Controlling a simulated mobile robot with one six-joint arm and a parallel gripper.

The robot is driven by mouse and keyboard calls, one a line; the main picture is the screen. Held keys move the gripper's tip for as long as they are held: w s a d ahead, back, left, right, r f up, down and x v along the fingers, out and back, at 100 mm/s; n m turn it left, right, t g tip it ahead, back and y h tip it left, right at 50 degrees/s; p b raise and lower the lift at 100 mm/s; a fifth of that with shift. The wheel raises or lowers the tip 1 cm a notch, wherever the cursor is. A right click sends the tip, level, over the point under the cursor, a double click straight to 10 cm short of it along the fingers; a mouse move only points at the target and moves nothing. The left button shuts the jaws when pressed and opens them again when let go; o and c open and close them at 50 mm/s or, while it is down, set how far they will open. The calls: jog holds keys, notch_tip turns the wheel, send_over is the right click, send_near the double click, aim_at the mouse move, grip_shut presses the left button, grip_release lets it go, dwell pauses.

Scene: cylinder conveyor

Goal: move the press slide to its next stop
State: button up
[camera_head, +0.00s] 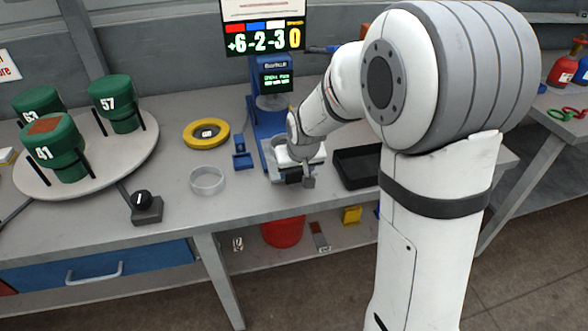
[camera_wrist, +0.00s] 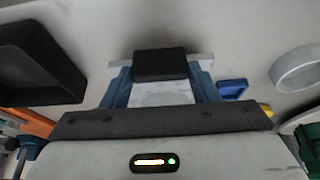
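The blue press (camera_head: 268,122) stands at the back middle of the bench under a small lit display (camera_head: 275,80). Its slide is low at the front, mostly hidden by my arm in the head view. In the wrist view a pale slide plate (camera_wrist: 160,92) lies between blue rails, with a black block (camera_wrist: 160,65), probably its handle, at its end. My gripper (camera_head: 300,181) is right at the front of the slide. In the wrist view a wide dark bar of my gripper (camera_wrist: 160,122) covers part of the slide. Its fingertips are not clear, nor whether they touch the block.
A black tray (camera_head: 357,166) is right of the press. A clear ring dish (camera_head: 207,180), a yellow ring (camera_head: 206,134) and a blue block (camera_head: 242,152) are to its left.

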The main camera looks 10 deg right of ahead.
jog(key=o, duration=0.3)
jog(key=shift+s+d, duration=0.1)
jog(key=shift+s, duration=0.2)
jog(key=shift+o, duration=0.9)
jog(key=shift+w, duration=0.1)
jog(key=shift+r, duration=0.1)
jog(key=v, duration=0.7)
jog(key=shift+r, duration=0.3)
